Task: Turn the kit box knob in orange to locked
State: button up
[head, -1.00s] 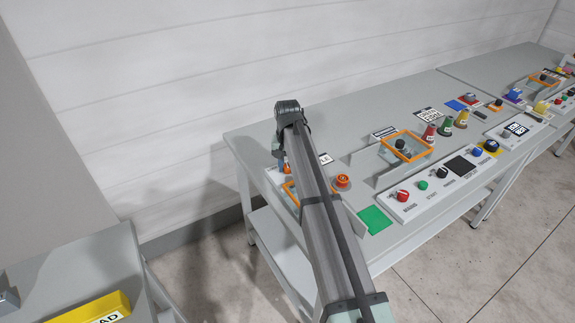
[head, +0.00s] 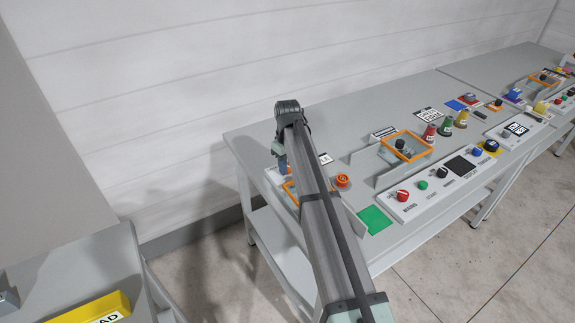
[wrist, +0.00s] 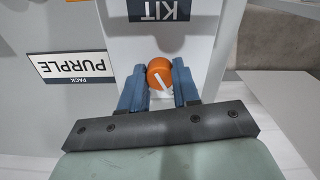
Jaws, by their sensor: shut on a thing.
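The orange kit box knob (wrist: 160,73) is round, with a white pointer mark slanting toward the lower right in the wrist view. It sits on a white box front below a dark label reading KIT (wrist: 158,10). My gripper (wrist: 160,82) has its two blue fingers on either side of the knob and is shut on it. In the head view my gripper (head: 283,166) reaches down at the left end of the bench, and the knob is mostly hidden there by the fingers and arm.
A PACK PURPLE label (wrist: 72,67) lies beside the box. On the bench (head: 335,135) are another orange round knob (head: 342,180), a green pad (head: 376,220), an orange frame (head: 408,146), and a control panel (head: 412,203).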

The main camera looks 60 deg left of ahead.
jog(key=shift+n, duration=0.4)
jog(key=o, duration=1.1)
jog(key=shift+c, duration=0.2)
jog(key=shift+r, duration=0.1)
notch_tip(320, 180, up, 14)
jog(key=shift+w+f, duration=0.1)
jog(key=shift+f, duration=0.1)
dwell(0.3)
